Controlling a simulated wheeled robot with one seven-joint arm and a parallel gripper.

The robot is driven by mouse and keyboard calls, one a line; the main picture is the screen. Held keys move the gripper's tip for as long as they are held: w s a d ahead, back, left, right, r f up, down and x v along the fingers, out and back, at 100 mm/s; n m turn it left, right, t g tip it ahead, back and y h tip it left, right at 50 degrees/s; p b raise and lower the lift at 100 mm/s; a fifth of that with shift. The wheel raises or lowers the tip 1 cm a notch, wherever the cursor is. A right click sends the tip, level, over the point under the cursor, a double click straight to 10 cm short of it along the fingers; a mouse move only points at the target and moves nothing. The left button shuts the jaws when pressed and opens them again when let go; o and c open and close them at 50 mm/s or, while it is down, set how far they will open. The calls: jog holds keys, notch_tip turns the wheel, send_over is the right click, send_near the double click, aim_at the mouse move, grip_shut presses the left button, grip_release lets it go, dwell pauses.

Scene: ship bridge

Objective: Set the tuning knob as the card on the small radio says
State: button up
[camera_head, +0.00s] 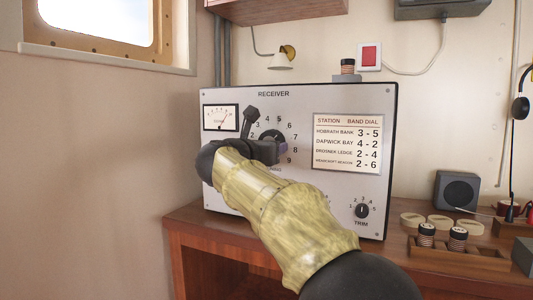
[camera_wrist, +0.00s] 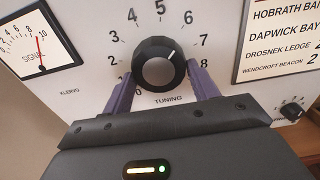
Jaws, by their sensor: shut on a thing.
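The tuning knob (camera_wrist: 158,68) is round and black, on the front of the white receiver (camera_head: 300,99). Its white mark points up and right, roughly between 6 and 7. My gripper (camera_wrist: 160,80) is shut on it, one purple finger at each side; in the head view my gripper (camera_head: 265,145) partly hides the knob and dial. The small radio (camera_head: 457,190) appears to be the dark box on the desk at right; I see no readable card on it. The station card (camera_head: 347,143) on the receiver reads Hobrath Bank 3-5, Dapwick Bay 4-2, Drosnek Ledge 2-4, Wendcroft Beacon 2-6.
The signal meter (camera_wrist: 38,40) has its red needle near 10. A smaller trim knob (camera_head: 361,210) sits low right on the receiver. A wooden rack (camera_head: 460,254) with coils and several pale discs (camera_head: 440,221) stand on the desk. A lamp (camera_head: 283,58) hangs above.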

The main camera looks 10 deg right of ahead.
dwell(0.3)
jog(key=o, duration=1)
jog(key=v, duration=1.7)
jog(key=shift+s+a+p, duration=0.1)
jog(key=shift+s+p, duration=0.05)
jog(key=shift+p, duration=0.2)
